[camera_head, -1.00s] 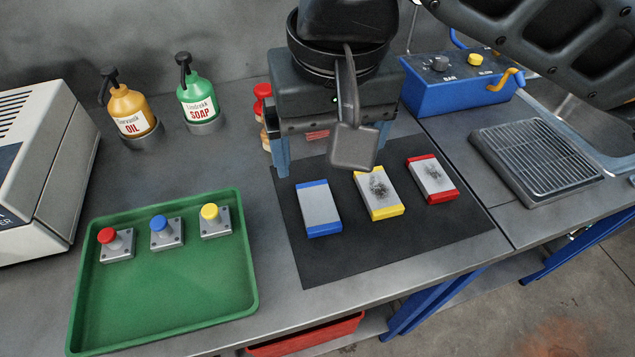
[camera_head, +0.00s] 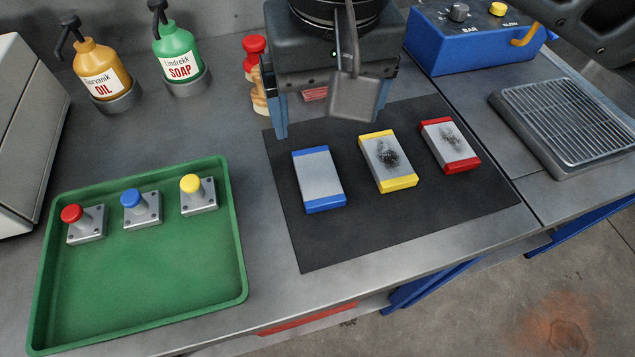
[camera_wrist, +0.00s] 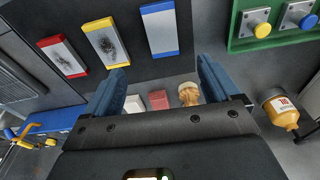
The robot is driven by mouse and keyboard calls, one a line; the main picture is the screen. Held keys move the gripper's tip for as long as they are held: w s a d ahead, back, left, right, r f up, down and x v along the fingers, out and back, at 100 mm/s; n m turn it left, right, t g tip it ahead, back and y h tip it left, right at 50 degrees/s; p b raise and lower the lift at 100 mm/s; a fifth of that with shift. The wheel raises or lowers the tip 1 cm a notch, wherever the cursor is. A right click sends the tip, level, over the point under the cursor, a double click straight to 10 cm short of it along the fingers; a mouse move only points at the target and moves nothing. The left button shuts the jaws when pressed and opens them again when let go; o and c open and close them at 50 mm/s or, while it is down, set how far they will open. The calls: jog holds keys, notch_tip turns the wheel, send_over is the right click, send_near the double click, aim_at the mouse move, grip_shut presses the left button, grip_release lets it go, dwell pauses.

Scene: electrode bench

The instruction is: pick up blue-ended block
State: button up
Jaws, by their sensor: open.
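The blue-ended block (camera_head: 319,180) is a grey plate with blue ends, lying flat on the left part of the black mat (camera_head: 370,233). In the wrist view it (camera_wrist: 160,30) lies beyond my fingertips, roughly in line with the gap between them. My gripper (camera_head: 325,115) is open and empty above the back of the mat, behind the block and apart from it. In the wrist view its two blue fingers (camera_wrist: 163,75) stand wide apart. Part of the gripper's far finger is hidden in the head view.
A yellow-ended block (camera_head: 388,162) and a red-ended block (camera_head: 449,146), both with dark smudges, lie right of it. A green tray (camera_head: 140,290) with three knobbed pieces is at left. Oil (camera_head: 102,72) and soap (camera_head: 178,52) bottles stand behind. A red-topped wooden object (camera_head: 255,75) is beside my gripper.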

jog(key=b, duration=0.4)
send_near(318, 175)
jog(key=shift+w+d+f, duration=0.1)
jog(key=shift+d+f, duration=0.1)
jog(key=shift+f, duration=0.15)
jog(key=shift+w+a+f, duration=0.1)
jog(key=shift+w+f, duration=0.1)
jog(key=shift+f, duration=1.05)
jog(key=shift+w+a+f, duration=0.15)
jog(key=shift+w+f, duration=0.05)
jog(key=shift+f, duration=1.05)
jog(key=shift+w+a+f, duration=0.1)
jog(key=shift+w+f, duration=0.1)
jog(key=shift+f, duration=1.1)
jog(key=shift+r, duration=0.1)
grip_shut()
